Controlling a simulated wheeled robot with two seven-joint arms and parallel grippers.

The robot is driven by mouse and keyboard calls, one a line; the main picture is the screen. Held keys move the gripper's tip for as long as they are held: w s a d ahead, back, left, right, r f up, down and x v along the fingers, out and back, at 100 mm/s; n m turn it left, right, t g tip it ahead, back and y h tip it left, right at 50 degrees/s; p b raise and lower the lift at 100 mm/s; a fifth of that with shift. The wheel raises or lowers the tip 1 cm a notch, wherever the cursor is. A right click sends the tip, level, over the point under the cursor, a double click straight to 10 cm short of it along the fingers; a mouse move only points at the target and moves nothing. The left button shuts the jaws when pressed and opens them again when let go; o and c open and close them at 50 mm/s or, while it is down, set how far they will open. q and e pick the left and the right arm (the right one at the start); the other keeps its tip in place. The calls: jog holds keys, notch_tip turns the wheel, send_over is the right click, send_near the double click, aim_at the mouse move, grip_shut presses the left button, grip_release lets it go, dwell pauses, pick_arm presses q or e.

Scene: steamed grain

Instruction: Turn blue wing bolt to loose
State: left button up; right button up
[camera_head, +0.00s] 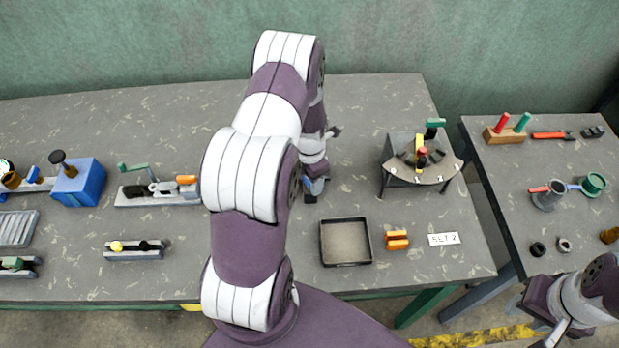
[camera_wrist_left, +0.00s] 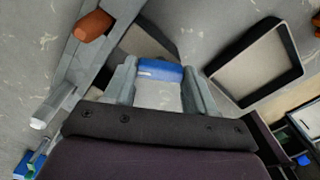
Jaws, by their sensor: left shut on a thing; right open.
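The blue wing bolt (camera_wrist_left: 160,69) shows between the two grey fingers of my left gripper (camera_wrist_left: 160,88) in the left wrist view. The gripper is shut on its blue part; the lower part of the bolt is hard to make out. In the head view my left gripper (camera_head: 313,192) points down at the table, mostly behind my own arm, with a bit of blue (camera_head: 317,185) at its tip. My right gripper (camera_head: 553,336) is at the bottom right edge of the head view, partly cut off, away from the table things, and open.
An empty dark-rimmed tray (camera_head: 323,243) lies just in front of the left gripper, with orange blocks (camera_head: 397,240) and a white label (camera_head: 444,239) beside it. A rail fixture with an orange knob (camera_head: 186,180) is left. A small stand (camera_head: 393,175) is at right.

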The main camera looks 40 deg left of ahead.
pick_arm(q)
jog(key=shift+w+r, duration=0.15)
jog(key=shift+w, duration=0.1)
jog(key=o, duration=0.8)
jog(key=shift+o, duration=1.2)
jog(key=shift+s, duration=0.1)
notch_tip(320, 180, up, 13)
jog(key=b, duration=0.2)
jog(key=shift+f+b, duration=0.2)
jog(key=shift+b, duration=0.1)
